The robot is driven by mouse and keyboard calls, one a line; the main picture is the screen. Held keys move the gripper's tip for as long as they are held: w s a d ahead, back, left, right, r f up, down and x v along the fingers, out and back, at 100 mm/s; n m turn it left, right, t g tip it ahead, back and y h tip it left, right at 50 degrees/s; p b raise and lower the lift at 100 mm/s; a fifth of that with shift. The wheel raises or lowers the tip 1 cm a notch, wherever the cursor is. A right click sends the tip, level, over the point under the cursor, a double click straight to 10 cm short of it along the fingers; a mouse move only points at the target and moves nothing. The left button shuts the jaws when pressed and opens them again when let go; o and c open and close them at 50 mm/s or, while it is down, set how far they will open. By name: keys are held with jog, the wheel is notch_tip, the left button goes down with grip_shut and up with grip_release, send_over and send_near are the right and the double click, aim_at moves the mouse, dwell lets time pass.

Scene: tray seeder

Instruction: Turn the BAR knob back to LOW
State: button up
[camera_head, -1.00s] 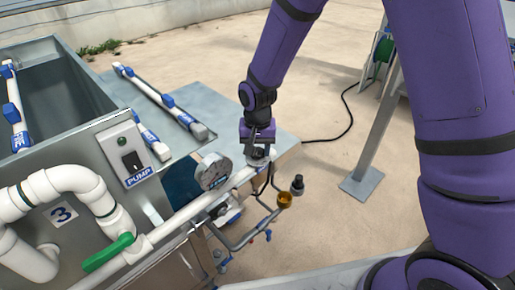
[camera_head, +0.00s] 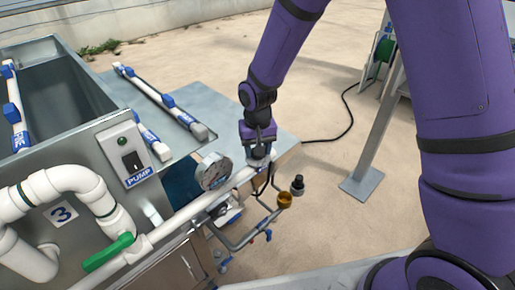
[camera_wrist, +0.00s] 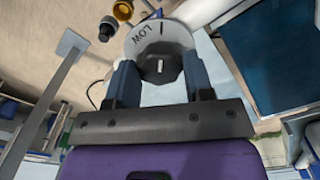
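The BAR knob (camera_wrist: 160,68) is dark with a short white line on its top. It sits on a round pale dial plate (camera_wrist: 178,38) marked LOW, which reads upside down in the wrist view. The white line points up the picture, toward a dark tick beside LOW. My gripper (camera_wrist: 161,75) has one finger on each side of the knob and looks closed on it. In the head view my gripper (camera_head: 258,153) is over the pipe, hiding most of the knob.
A round pressure gauge (camera_head: 213,171) stands on the pipe just left of my gripper. A PUMP switch box (camera_head: 126,155) and a green valve handle (camera_head: 108,252) are farther left. Brown and black fittings (camera_head: 284,200) hang to the right. Bare floor lies beyond.

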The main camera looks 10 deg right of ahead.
jog(key=o, duration=0.3)
notch_tip(320, 180, up, 11)
dwell(0.5)
jog(key=shift+f, duration=0.1)
jog(key=s+d+r+t, duration=0.1)
jog(key=s+d+r, duration=0.3)
jog(key=d+r, duration=0.3)
jog(key=s+d+r+t, duration=0.2)
jog(key=s+d+r, duration=0.3)
jog(key=r, duration=0.3)
jog(key=s+d+r+t, duration=0.1)
jog(key=s+d+r, duration=0.1)
jog(key=s+d, duration=0.2)
jog(key=s+d+r+t, duration=0.1)
jog(key=s+d+r, duration=0.2)
jog(key=s, duration=0.8)
jog(key=shift+s+d+r+m, duration=0.15)
jog(key=shift+s+d+m, duration=0.2)
jog(key=shift+d, duration=0.55)
